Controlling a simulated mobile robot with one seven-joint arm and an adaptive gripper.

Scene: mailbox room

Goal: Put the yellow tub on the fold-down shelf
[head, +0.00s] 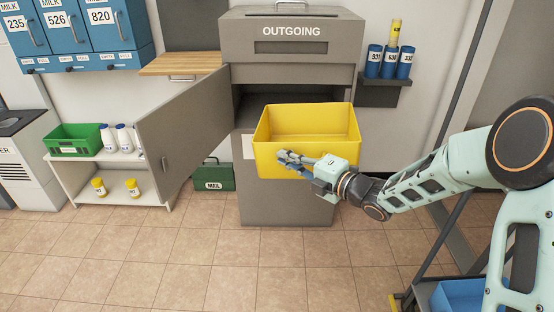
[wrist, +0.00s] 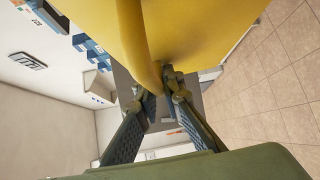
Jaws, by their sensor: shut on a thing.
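The yellow tub (head: 307,155) is held up in front of the grey outgoing mailbox, upright and seemingly empty. The fold-down shelf (head: 182,63) is a light wooden board on the wall, left of the mailbox. Its top looks bare, and its right end is partly behind the mailbox and its open door.
The mailbox door (head: 180,130) stands open to the left, below and in front of the shelf. Blue milk boxes (head: 85,35) hang at upper left. A low white rack (head: 110,182) holds a green crate (head: 75,139) and bottles.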

